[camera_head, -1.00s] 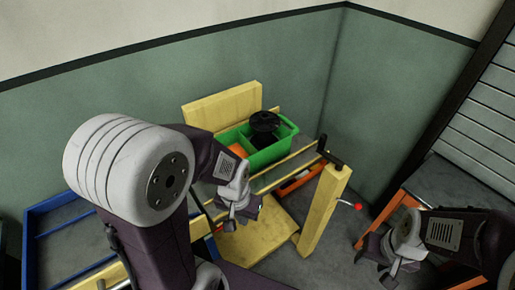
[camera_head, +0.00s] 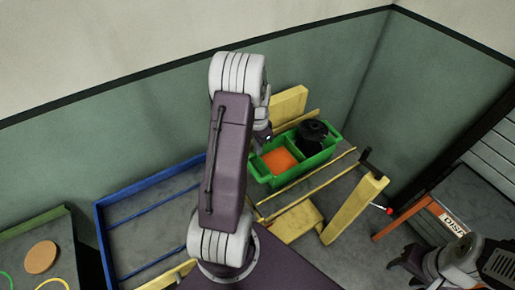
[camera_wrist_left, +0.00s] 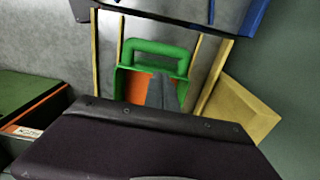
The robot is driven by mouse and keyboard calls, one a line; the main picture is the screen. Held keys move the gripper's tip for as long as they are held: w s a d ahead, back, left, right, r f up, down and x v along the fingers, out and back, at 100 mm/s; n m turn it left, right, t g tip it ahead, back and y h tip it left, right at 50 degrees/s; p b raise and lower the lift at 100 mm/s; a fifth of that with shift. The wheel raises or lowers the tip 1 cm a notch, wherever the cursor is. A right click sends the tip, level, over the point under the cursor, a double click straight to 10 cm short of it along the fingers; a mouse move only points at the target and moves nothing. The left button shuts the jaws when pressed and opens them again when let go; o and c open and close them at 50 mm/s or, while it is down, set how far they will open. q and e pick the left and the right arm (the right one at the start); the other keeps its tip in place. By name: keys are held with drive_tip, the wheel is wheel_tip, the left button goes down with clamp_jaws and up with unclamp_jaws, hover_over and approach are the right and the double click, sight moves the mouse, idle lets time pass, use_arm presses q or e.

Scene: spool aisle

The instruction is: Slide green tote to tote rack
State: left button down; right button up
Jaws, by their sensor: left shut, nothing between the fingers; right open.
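The green tote (camera_head: 303,172) sits on the yellow-railed stand (camera_head: 325,177), beside an upright yellow board (camera_head: 289,104). It has an orange compartment and a black spool (camera_head: 311,134) in its other end. In the left wrist view the tote's handle (camera_wrist_left: 155,47) faces the camera. My left gripper (camera_head: 265,133) is shut and empty, beside the tote's left end and partly hidden by my arm. A blue-framed rack (camera_head: 152,184) with rails stands left of the tote; I cannot tell whether it is the tote rack. My right gripper (camera_head: 410,263) is open at the lower right, away from the tote.
A black crank (camera_head: 370,160) and a red-tipped lever (camera_head: 388,210) are on the stand's right post. A green-edged table (camera_head: 60,222) is at far left. An orange-framed table (camera_head: 408,205) stands at right. Walls close off the back.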

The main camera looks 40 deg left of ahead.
use_arm(q)
drive_tip(key=p, duration=0.1)
hover_over(258, 163)
drive_tip(key=s+d, duration=0.2)
drive_tip(key=s, duration=0.1)
drive_tip(key=f, duration=0.9)
drive_tip(key=shift+w+d+f, duration=0.2)
drive_tip(key=shift+a+f, duration=0.1)
use_arm(e)
drive_tip(key=shift+w+d+r, duration=0.15)
drive_tip(key=shift+d+r, duration=0.3)
drive_tip(key=shift+r, duration=0.35)
